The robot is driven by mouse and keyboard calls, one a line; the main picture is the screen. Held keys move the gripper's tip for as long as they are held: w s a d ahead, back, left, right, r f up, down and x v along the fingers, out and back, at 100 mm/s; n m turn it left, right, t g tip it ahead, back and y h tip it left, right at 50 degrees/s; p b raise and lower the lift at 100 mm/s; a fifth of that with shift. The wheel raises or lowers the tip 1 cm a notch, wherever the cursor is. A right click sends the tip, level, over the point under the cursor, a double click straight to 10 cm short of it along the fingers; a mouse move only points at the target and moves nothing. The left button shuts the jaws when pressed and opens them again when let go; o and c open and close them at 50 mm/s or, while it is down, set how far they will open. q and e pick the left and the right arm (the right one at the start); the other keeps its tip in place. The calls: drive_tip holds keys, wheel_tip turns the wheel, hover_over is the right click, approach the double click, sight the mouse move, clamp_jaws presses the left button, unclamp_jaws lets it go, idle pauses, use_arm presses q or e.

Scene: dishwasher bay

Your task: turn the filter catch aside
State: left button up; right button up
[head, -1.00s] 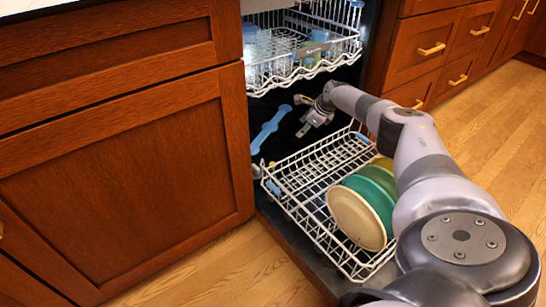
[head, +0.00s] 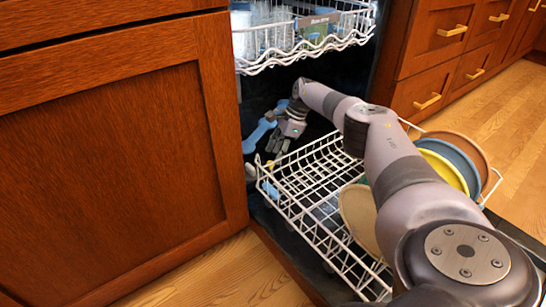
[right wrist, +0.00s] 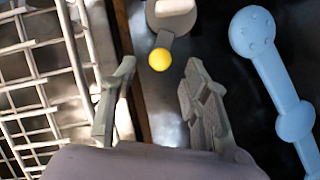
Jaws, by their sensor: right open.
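The filter catch (right wrist: 172,16) shows in the right wrist view as a grey round hub with a short lever ending in a yellow ball (right wrist: 159,60). In the head view a small yellow spot beside the lower rack's back left corner appears to be the same ball (head: 257,160). My right gripper (head: 273,152) is low inside the dishwasher, near that corner. In the right wrist view its two fingers (right wrist: 160,88) are open and empty. The yellow ball lies just beyond the gap between them, with no clear contact. My left gripper is not in view.
A light blue spray arm (right wrist: 272,62) lies right of the fingers in the wrist view. The white lower rack (head: 300,178) is close on the other side and holds several plates (head: 452,160). The upper rack (head: 300,45) hangs above my forearm.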

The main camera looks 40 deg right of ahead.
drive_tip(key=b+x, duration=0.1)
drive_tip(key=x, duration=0.2)
drive_tip(key=shift+f, duration=0.2)
drive_tip(key=shift+r, duration=0.1)
drive_tip(key=shift+c, duration=0.3)
clamp_jaws()
